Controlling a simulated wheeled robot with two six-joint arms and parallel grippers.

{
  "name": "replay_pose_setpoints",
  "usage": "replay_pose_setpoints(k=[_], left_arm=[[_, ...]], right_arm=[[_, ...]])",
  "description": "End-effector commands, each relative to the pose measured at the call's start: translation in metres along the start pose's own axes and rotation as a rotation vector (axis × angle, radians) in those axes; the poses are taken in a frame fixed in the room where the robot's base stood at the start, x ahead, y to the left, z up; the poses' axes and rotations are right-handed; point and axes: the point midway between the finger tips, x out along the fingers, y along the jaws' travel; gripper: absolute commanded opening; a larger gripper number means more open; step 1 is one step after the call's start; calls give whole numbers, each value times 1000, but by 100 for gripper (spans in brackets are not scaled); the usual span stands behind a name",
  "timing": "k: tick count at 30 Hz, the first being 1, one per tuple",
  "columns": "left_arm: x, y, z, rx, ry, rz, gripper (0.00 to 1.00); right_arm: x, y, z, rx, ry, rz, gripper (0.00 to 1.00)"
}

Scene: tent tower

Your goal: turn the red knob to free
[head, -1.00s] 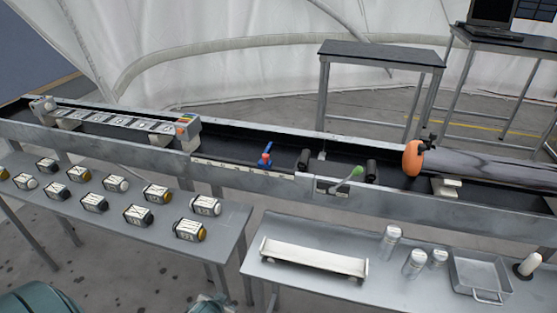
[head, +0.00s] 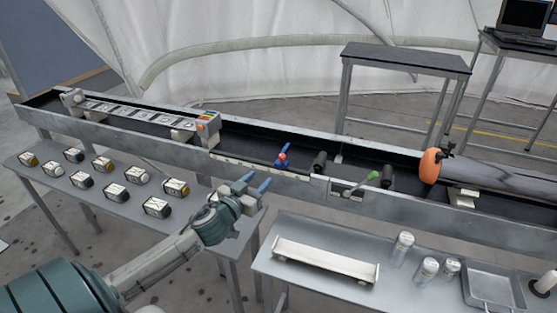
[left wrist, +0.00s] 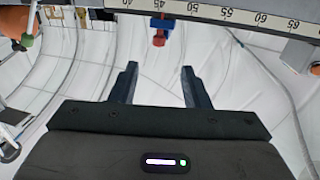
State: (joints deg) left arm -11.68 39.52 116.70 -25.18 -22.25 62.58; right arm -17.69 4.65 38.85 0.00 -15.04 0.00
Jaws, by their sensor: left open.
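The red knob (head: 281,159) sits with a blue part on the front rail of the long trough, around the middle of the head view. In the left wrist view the red knob (left wrist: 159,41) shows below a blue block at the top edge, beyond my fingertips. My left gripper (head: 258,182) is open and empty, in front of the trough and to the left of the knob, apart from it. Its two spread fingers also show in the left wrist view (left wrist: 160,68). Which marking the knob points to is too small to tell. My right gripper is out of view.
A numbered scale (left wrist: 238,14) runs beside the knob. A green-tipped lever (head: 373,176) and dark rollers stand to its right, then an orange-ended cylinder (head: 431,166). Several labelled blocks lie on the left table (head: 110,208). A white tray (head: 325,268) and canisters stand on the right table.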

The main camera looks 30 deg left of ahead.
Motion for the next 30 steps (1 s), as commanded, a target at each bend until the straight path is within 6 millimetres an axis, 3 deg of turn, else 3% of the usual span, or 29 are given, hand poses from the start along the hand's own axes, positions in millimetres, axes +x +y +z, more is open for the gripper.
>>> replay_pose_setpoints(k=[8, 21, 30], left_arm=[[22, 0, -10, -10, 18, 15, 42], [91, 2, -10, -9, 17, 15, 42], [110, 2, -8, -5, 16, 16, 42]], right_arm=[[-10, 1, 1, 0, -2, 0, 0], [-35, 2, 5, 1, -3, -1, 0], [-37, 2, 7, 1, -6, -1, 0]])
